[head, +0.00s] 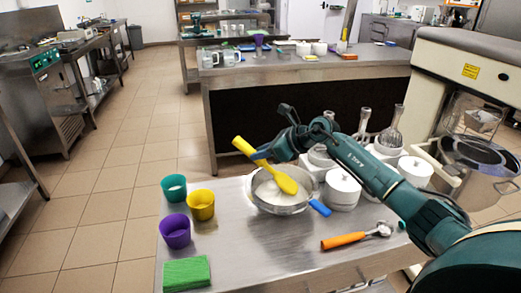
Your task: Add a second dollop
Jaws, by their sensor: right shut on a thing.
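My right gripper (263,155) comes in from the right and is shut on a yellow spoon or spatula (286,182). It holds the tool tilted, with its rounded end down over a metal bowl (282,208) holding pale, creamy stuff. Whether that end touches the stuff is hard to tell. To the left of the bowl stand a teal cup (174,187) with white contents, a yellow cup (201,205) and a purple cup (175,232). The insides of the yellow and purple cups are unclear. My left gripper is out of view.
An orange-handled scoop (345,240) lies at the right front of the metal table (240,262). A green cloth or sponge (186,273) lies at front left. White lidded jars (342,190) stand right of the bowl, partly behind my arm. The front middle is clear.

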